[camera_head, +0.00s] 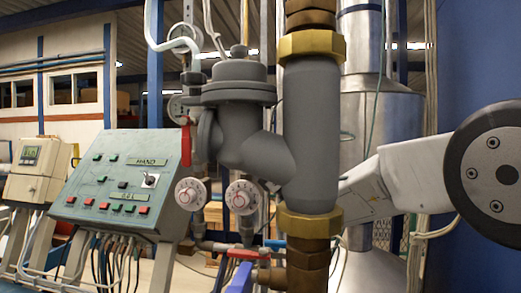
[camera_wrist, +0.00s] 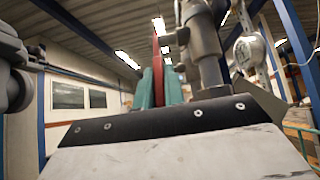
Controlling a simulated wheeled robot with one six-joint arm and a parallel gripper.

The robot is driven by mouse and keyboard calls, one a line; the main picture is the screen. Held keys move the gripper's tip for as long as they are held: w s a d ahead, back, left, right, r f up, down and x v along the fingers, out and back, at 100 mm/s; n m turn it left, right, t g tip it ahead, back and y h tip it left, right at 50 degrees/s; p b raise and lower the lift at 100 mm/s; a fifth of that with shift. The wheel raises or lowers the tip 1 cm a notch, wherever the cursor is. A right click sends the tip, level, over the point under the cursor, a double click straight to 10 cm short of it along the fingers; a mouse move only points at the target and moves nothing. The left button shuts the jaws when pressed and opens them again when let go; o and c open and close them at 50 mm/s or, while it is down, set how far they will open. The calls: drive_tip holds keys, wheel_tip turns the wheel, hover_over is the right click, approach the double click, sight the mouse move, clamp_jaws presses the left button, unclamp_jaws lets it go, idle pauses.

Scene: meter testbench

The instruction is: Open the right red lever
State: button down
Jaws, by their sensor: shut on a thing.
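In the wrist view, a red lever (camera_wrist: 157,62) stands upright between the two teal fingers of my gripper (camera_wrist: 159,82). The fingers are shut on it. In the head view, one red lever (camera_head: 186,145) hangs upright beside the valve at the left. Another red lever (camera_head: 250,254) lies nearly level, low on the pipework, and is further right. My white arm comes in from the right and passes behind the thick grey pipe (camera_head: 312,140), so my gripper is hidden there. I cannot tell from the wrist view alone which of these levers is held.
A green control box (camera_head: 120,178) with buttons stands at the left, beside a beige meter (camera_head: 36,170). Two round dials (camera_head: 190,193) (camera_head: 242,196) sit below the grey valve body (camera_head: 240,110). In the wrist view, grey pipes (camera_wrist: 200,45) rise close beside the fingers.

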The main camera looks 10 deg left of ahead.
idle(0.3)
drive_tip(key=c, duration=1.5)
unclamp_jaws()
drive_tip(key=v, duration=0.8)
